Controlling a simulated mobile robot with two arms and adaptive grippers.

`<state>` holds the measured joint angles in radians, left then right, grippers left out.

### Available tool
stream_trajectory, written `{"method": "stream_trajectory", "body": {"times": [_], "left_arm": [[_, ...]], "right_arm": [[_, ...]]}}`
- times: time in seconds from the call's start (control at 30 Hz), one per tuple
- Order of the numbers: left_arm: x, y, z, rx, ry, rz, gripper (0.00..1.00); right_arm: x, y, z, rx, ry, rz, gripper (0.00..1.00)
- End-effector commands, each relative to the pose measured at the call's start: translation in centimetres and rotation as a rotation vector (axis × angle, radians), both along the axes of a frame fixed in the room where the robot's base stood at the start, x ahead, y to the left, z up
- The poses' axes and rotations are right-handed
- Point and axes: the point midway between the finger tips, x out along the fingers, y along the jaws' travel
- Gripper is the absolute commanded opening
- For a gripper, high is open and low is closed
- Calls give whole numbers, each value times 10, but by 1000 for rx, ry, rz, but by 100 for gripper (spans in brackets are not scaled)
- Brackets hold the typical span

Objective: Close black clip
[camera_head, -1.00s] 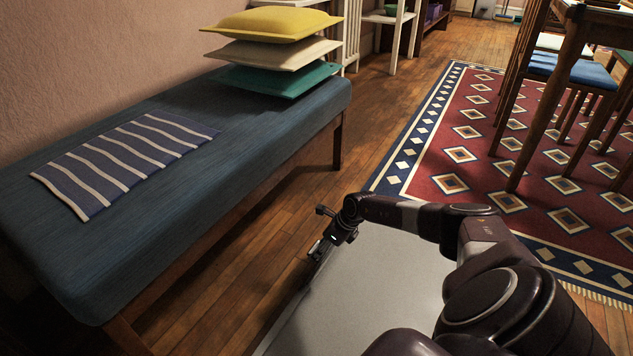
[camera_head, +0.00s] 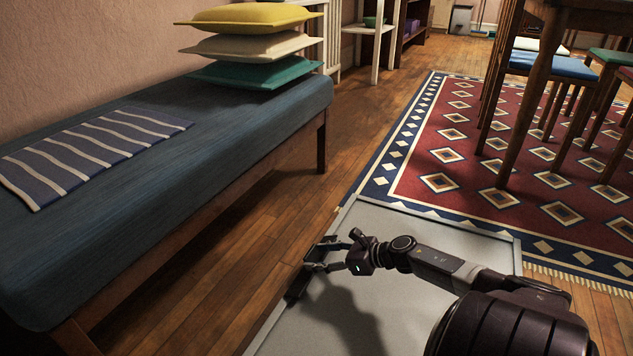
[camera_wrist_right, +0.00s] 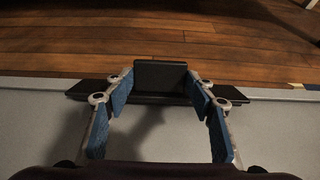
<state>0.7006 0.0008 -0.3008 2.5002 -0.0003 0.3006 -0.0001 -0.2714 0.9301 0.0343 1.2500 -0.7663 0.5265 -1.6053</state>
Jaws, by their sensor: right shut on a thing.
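A black clip (camera_wrist_right: 160,76) sits at the edge of a large flat grey surface (camera_wrist_right: 50,130). In the wrist view its upright dark plate stands between my fingertips, and a wider dark bar runs out to both sides. My right gripper (camera_wrist_right: 161,92) is shut on the clip, with a blue-padded finger on each side. In the head view my right gripper (camera_head: 318,257) is at the left edge of the grey surface (camera_head: 400,318), and the clip (camera_head: 297,287) shows as a dark strip there, partly covered. My left gripper is not in view.
A blue bench (camera_head: 150,190) runs along the left, with a striped cloth (camera_head: 90,150) and stacked cushions (camera_head: 255,45). Wooden floor (camera_head: 240,255) lies between bench and grey surface. A patterned rug (camera_head: 455,150) and a table with chairs (camera_head: 540,70) are at right.

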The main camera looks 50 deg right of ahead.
Motion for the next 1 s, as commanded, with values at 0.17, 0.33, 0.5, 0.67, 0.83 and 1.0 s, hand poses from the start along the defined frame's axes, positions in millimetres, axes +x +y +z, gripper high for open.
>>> {"method": "stream_trajectory", "body": {"times": [0.17, 0.33, 0.5, 0.67, 0.83, 1.0], "left_arm": [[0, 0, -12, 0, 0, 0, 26], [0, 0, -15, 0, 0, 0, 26], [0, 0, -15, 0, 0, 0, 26], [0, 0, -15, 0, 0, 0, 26], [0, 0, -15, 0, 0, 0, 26], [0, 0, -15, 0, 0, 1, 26]], "right_arm": [[-6, -3, -10, 38, -112, -11, 26], [-10, -4, -14, 64, -209, -9, 26], [-12, -5, -17, 82, -283, -7, 26], [-14, -5, -20, 95, -331, -5, 26], [-15, -5, -21, 104, -359, -4, 26], [-15, -5, -22, 104, -372, -2, 26]]}}
